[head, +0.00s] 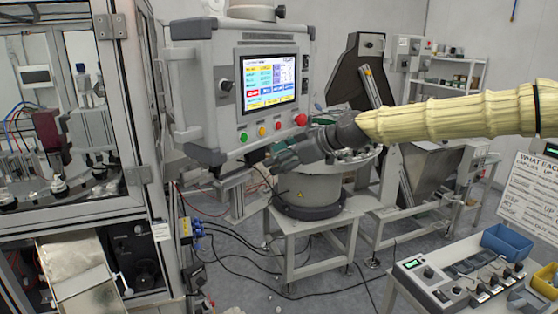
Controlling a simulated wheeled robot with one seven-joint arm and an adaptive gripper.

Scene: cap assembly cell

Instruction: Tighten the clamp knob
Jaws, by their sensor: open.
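My gripper (272,163) is at the end of my sleeved arm, dark grey, pointing left just below the operator panel. It is open, and I see nothing held between its fingers. I cannot clearly make out the clamp knob; the gripper and wrist cover part of the area below the panel. The operator panel (232,92) is a grey box with a lit screen, hung above and left of the gripper. The panel's front carries a red button (301,120) and smaller coloured buttons. I cannot tell whether the gripper touches anything.
A round feeder bowl on a grey base (309,190) stands on a white stand behind and below my gripper. A glazed machine frame (128,110) is at left. Cables lie across the floor.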

